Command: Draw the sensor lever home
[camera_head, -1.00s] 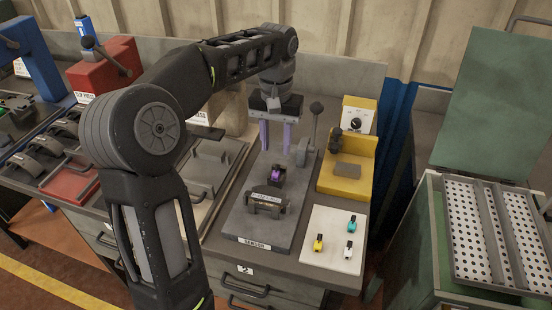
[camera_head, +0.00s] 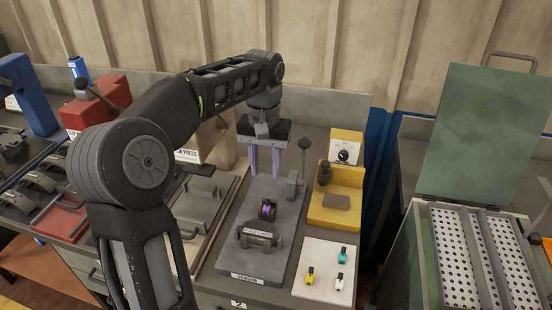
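The sensor lever (camera_head: 299,172) stands upright at the back right of the grey sensor fixture (camera_head: 239,262), with a dark round knob (camera_head: 304,143) on top. My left gripper (camera_head: 265,173) hangs pointing down, just left of the lever and apart from it. Its two purple fingers are spread with a gap between them, and nothing shows in the gap. A purple sensor piece (camera_head: 267,209) sits in the fixture, in front of the gripper, behind a dark labelled block (camera_head: 259,238). My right gripper is not in view.
A white pad (camera_head: 318,284) with yellow, white and teal sensors lies at the front right. A yellow stand (camera_head: 335,212) with a dial box is right of the lever. A red press (camera_head: 97,105) and brake shoes are at the left. A green-lidded case stands at the far right.

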